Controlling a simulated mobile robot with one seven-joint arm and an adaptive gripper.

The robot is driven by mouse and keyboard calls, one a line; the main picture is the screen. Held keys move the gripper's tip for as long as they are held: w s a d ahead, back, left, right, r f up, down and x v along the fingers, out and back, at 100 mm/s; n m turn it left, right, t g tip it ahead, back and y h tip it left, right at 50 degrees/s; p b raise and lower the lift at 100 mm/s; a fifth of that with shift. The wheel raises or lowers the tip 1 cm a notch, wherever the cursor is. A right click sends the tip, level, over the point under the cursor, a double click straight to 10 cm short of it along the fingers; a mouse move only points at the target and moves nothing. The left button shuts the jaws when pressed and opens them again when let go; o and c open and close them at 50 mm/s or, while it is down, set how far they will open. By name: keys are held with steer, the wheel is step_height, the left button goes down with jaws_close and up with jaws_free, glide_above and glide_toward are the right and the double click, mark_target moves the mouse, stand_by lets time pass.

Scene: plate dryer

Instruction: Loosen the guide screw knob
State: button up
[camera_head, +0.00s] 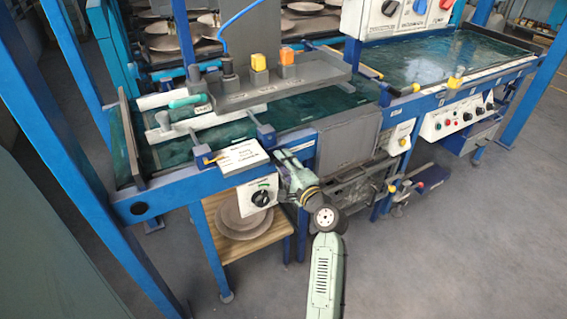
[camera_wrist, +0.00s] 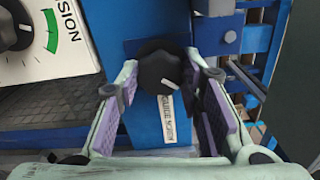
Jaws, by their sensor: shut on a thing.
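The guide screw knob (camera_wrist: 158,72) is black and round with a white mark. It sits on a blue post above a white label (camera_wrist: 166,118) reading "GUIDE SCREW" in the wrist view. My gripper (camera_wrist: 161,62) has one finger on each side of the knob, and it is shut on it. Purple pads line the fingers. In the head view my gripper (camera_head: 284,160) is at the front blue rail, and it hides the knob there.
A white panel (camera_head: 258,192) with a black dial is just left of my gripper; its dial and green scale also show in the wrist view (camera_wrist: 40,40). Plates (camera_head: 240,218) lie on a wooden shelf below. The floor in front is clear.

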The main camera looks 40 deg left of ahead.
steer(key=shift+r, duration=0.1)
steer(key=o, duration=1.2)
steer(key=shift+c, duration=0.2)
steer(key=v, duration=1.2)
